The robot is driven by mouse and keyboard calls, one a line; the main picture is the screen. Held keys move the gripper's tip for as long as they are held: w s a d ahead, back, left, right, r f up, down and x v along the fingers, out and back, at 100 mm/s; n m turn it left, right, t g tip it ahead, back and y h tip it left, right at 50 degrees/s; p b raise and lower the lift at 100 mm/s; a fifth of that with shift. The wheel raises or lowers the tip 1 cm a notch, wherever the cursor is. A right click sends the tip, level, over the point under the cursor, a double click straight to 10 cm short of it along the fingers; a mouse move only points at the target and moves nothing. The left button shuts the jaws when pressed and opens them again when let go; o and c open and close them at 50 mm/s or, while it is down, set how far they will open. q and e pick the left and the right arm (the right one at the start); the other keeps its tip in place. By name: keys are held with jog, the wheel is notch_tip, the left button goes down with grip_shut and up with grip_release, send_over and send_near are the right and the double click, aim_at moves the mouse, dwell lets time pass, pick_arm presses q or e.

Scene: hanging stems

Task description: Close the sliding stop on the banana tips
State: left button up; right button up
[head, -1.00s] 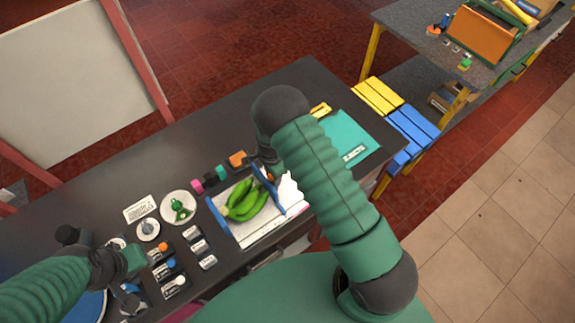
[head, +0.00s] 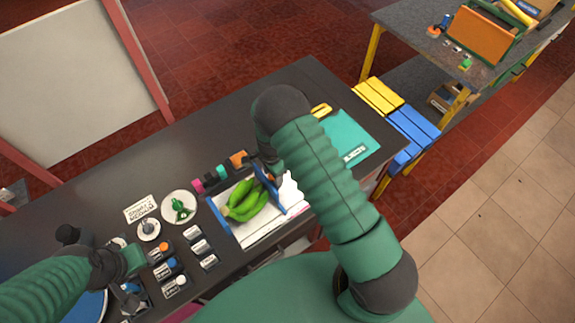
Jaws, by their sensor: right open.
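A bunch of green bananas (head: 246,200) lies in a white tray (head: 265,232) with blue upright ends on the dark table. One blue end plate (head: 219,217) stands at the left, by the bananas' left ends. The other blue plate, which looks like the sliding stop (head: 269,188), stands upright at the bananas' right ends. Whether it touches the tips is too small to tell. My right gripper (head: 272,174) is open, beside the upper part of this plate, and partly hidden by my arm. My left gripper (head: 130,287) is low at the left, away from the tray; its fingers are unclear.
Left of the tray are a white round plate with a green item (head: 180,207), a dial (head: 148,229) and several small labelled blocks (head: 195,239). Coloured blocks (head: 221,171) line the tray's far side. A teal board (head: 345,139) lies to the right.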

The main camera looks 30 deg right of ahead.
aim_at(273, 185)
notch_tip(273, 185, up, 4)
jog(key=p, duration=0.3)
jog(key=shift+s+d+r, duration=0.1)
jog(key=shift+r, duration=0.1)
notch_tip(273, 185, up, 4)
jog(key=p, duration=0.2)
jog(key=shift+f+p, duration=0.15)
jog(key=shift+p, duration=0.2)
jog(key=shift+s, duration=0.1)
jog(key=shift+f, duration=0.1)
jog(key=s+n+b, duration=0.1)
jog(key=n+b, duration=0.1)
jog(key=b, duration=0.2)
jog(key=s+a+n+b, duration=0.1)
jog(key=s+n+b, duration=0.1)
jog(key=b, duration=0.3)
jog(key=s+a+n+t+b, duration=0.1)
jog(key=n+b, duration=0.2)
jog(key=b, duration=0.1)
jog(key=shift+s+a+n, duration=0.1)
jog(key=shift+s+n, duration=0.15)
jog(key=shift+n, duration=0.05)
jog(key=s+a+n+t+b, duration=0.1)
jog(key=s+n+b, duration=0.8)
jog(key=s, duration=0.1)
jog(key=shift+s+a+n+t, duration=0.2)
jog(key=shift+s+n+t, duration=0.1)
